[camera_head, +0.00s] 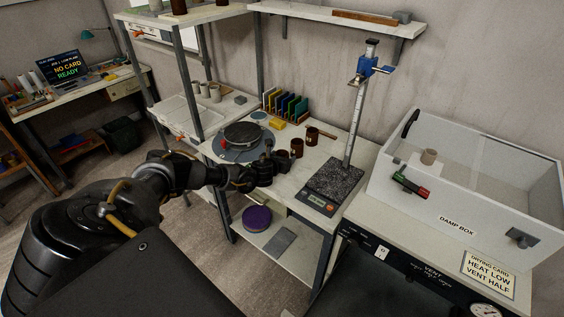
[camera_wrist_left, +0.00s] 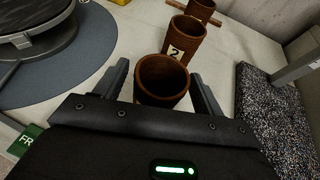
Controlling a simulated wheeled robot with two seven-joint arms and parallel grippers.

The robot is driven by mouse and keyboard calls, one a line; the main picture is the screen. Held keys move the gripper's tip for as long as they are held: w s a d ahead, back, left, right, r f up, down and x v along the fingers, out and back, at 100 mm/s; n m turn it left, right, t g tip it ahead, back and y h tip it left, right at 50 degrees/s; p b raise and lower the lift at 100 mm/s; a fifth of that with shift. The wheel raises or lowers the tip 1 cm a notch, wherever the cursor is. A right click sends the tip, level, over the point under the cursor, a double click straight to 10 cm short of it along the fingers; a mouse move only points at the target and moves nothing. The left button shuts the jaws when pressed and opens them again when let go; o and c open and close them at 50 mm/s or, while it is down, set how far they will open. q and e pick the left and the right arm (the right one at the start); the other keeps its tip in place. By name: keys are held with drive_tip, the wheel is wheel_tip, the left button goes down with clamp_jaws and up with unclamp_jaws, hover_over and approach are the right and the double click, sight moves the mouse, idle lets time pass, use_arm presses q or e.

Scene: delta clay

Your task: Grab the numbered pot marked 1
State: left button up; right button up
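Three brown pots stand in a row on the white table. The nearest pot (camera_wrist_left: 163,78) stands upright between the two fingers of my left gripper (camera_wrist_left: 160,90); its number is not visible. In the head view this pot (camera_head: 282,159) is just beyond the gripper (camera_head: 268,165). My left gripper is open, with a finger on each side of the pot and small gaps visible. The middle pot (camera_wrist_left: 185,42) carries a label with a 2; it also shows in the head view (camera_head: 296,147). The farthest pot (camera_wrist_left: 202,11) shows no readable number. My right gripper is out of view.
A round turntable (camera_head: 243,134) on a blue-grey mat lies left of the pots. A speckled dark slab (camera_head: 333,187) with a tall gauge post stands to the right. Coloured cards (camera_head: 285,106) stand behind. The damp box (camera_head: 465,190) is farther right.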

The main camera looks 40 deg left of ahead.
use_arm(q)
drive_tip(key=c, duration=1)
drive_tip(key=shift+o, duration=0.2)
drive_tip(key=shift+r, duration=0.1)
drive_tip(key=shift+r+b, duration=0.45)
drive_tip(key=shift+r, duration=0.15)
drive_tip(key=s+d+r+b, duration=0.5)
drive_tip(key=s+d+r, duration=0.2)
drive_tip(key=s+r, duration=0.4)
drive_tip(key=shift+s+d+r, duration=0.3)
drive_tip(key=shift+s+d, duration=0.05)
drive_tip(key=shift+d, duration=0.05)
